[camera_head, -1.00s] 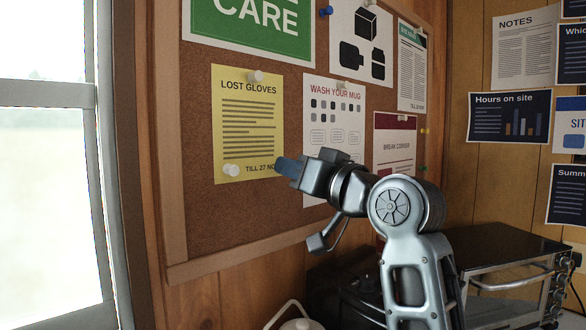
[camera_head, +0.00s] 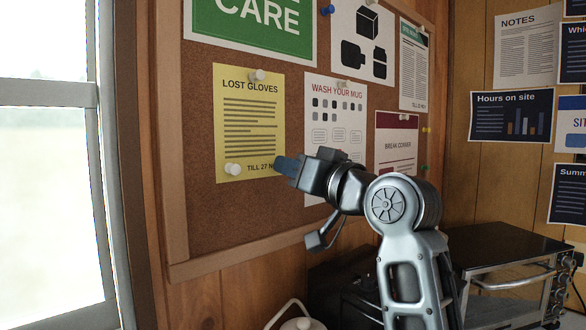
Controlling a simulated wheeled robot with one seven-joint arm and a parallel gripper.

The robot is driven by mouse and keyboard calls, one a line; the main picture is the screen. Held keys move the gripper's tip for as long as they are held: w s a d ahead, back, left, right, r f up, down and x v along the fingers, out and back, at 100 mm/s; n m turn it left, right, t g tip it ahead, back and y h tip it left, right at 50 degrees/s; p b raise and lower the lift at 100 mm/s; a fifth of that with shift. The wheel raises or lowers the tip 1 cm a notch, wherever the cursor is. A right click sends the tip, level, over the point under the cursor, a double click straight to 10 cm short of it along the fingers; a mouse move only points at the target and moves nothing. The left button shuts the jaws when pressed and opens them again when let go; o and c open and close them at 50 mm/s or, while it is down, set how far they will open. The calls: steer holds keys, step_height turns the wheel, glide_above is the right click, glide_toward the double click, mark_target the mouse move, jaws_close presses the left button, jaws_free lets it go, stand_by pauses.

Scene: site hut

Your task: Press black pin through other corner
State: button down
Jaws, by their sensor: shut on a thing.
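The yellow "Lost gloves" sheet (camera_head: 250,128) hangs on the cork board (camera_head: 215,225). A white pin (camera_head: 258,75) is at its top edge and another white pin (camera_head: 233,169) is at its lower left corner. My gripper (camera_head: 281,165) is at the sheet's lower right corner, its fingertips over the end of the "Till 27" line. The gripper is shut. The black pin cannot be made out; the fingers hide what is between them. I cannot tell whether the fingertips touch the sheet.
The "Wash your mug" sheet (camera_head: 335,115) hangs just right of the yellow sheet, partly behind my gripper. A window (camera_head: 45,160) is at the left. A black oven (camera_head: 500,260) stands at the lower right. A pale lidded pot (camera_head: 300,324) shows at the bottom edge.

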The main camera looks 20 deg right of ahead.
steer(key=shift+w+a, duration=0.2)
steer(key=shift+w, duration=0.4)
stand_by(0.6)
stand_by(1.5)
steer(key=c, duration=1.1)
jaws_free()
steer(key=shift+o, duration=0.2)
